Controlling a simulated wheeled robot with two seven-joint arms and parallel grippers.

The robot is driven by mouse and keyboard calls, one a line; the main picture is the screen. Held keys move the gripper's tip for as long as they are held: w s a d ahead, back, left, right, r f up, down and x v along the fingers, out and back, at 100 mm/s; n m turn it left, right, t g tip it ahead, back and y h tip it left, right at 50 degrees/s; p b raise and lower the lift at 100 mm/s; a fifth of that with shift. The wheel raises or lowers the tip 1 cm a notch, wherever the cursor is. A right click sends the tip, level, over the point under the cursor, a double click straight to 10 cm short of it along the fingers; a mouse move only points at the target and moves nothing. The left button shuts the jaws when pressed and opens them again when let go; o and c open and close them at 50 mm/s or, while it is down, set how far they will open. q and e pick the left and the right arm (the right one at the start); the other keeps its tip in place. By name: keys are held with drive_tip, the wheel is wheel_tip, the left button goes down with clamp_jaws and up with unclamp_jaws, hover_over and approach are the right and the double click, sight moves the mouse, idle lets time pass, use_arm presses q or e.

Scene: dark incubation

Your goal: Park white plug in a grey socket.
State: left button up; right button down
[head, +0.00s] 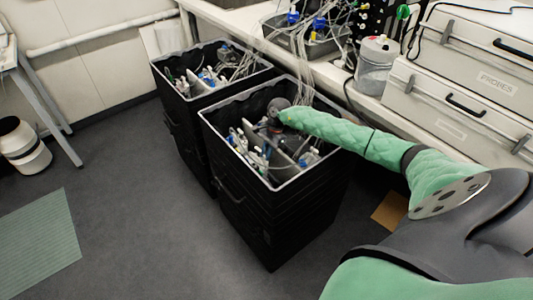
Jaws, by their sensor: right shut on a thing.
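My right arm, in a green quilted sleeve, reaches from the lower right to the front black bin (275,225). My right gripper (274,124) is small and dark, inside the bin's opening near its far side. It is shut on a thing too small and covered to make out. Several white and blue connectors (308,157) lie in this bin, with more at its left side (238,143). I cannot tell which is the white plug, and I cannot make out a grey socket. My left gripper is out of view.
A second black bin (180,125) with cables and connectors stands behind left. Cables hang from the bench (235,18) into the bins. A clear jug (376,65) and white drawer cases (465,90) stand right. The floor (130,210) at left is mostly clear.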

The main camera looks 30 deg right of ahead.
drive_tip(key=shift+r, duration=0.25)
drive_tip(key=shift+r, duration=0.7)
wheel_tip(320, 180, up, 14)
drive_tip(key=p, duration=0.2)
drive_tip(key=shift+f, duration=0.15)
idle(0.9)
